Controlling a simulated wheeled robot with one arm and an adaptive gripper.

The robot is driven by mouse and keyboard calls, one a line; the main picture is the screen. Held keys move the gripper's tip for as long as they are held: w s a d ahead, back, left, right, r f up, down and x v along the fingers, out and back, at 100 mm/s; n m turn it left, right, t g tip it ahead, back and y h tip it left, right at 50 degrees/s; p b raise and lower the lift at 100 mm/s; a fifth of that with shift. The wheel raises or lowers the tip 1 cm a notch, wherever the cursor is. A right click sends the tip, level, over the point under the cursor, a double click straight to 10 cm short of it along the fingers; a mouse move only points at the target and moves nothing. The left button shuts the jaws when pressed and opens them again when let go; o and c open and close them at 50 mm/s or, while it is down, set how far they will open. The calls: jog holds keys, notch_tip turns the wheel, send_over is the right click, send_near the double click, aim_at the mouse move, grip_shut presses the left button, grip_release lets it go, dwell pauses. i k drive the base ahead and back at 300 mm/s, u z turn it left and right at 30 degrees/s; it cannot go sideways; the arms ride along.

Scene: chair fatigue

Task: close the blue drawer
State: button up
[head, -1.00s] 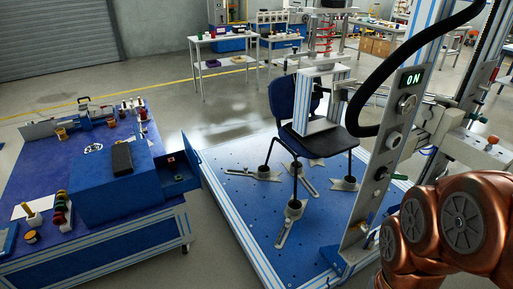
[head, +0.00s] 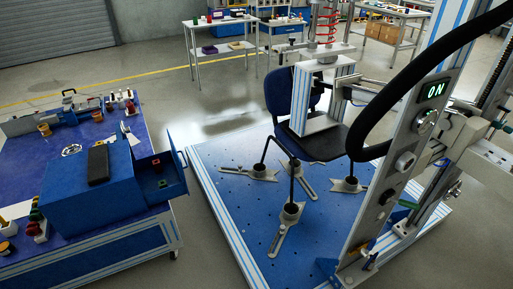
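The blue drawer (head: 162,176) is pulled out of the right side of a blue box (head: 84,196) on the workbench at the left. A small red item (head: 162,183) and a smaller dark one lie inside it. The drawer's outer front panel (head: 177,160) faces the test platform. A black flat object (head: 98,165) lies on top of the box. My gripper is not in view, so its state and distance from the drawer do not show.
The blue platform (head: 230,205) with an office chair (head: 310,135) clamped under a test frame stands right of the workbench. A strip of grey floor separates bench and platform.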

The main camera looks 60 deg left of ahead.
aim_at(146, 177)
jog(key=z, duration=0.6)
jog(key=i, duration=3.75)
jog(key=u, duration=4.65)
jog(key=i, duration=2.2)
